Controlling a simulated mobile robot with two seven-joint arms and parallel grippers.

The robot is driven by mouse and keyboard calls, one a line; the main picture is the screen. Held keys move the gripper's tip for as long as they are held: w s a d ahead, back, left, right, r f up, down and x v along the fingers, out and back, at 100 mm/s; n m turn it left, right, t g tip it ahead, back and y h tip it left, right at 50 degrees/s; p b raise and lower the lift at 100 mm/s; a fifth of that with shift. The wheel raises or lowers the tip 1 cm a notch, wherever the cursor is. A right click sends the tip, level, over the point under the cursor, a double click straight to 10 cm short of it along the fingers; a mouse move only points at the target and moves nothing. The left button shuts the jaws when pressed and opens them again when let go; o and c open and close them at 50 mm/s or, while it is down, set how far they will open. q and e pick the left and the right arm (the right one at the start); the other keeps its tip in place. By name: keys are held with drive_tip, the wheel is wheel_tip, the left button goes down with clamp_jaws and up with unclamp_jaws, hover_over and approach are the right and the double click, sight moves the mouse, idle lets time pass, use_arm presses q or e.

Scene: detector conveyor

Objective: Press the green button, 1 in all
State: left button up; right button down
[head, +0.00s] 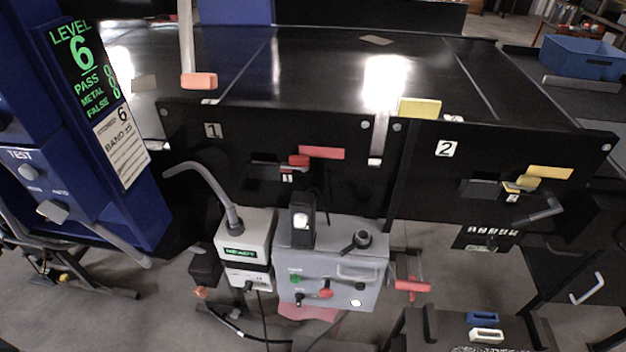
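A grey control box (347,267) hangs at the front of the conveyor, below the panel marked 1. A small green button (295,279) sits on the left of its front face, under a small label too small to read. A red knob or button (326,293) and a round white button (356,302) are lower on the same face. Neither of my grippers is in view, and nothing is seen touching the green button.
A white box (246,276) with a green display and a curved grey tube stands left of the control box. A black device (302,222) and a dark knob (361,240) rise from its top. A blue cabinet (98,213) is at left, a blue bin (582,57) at far right.

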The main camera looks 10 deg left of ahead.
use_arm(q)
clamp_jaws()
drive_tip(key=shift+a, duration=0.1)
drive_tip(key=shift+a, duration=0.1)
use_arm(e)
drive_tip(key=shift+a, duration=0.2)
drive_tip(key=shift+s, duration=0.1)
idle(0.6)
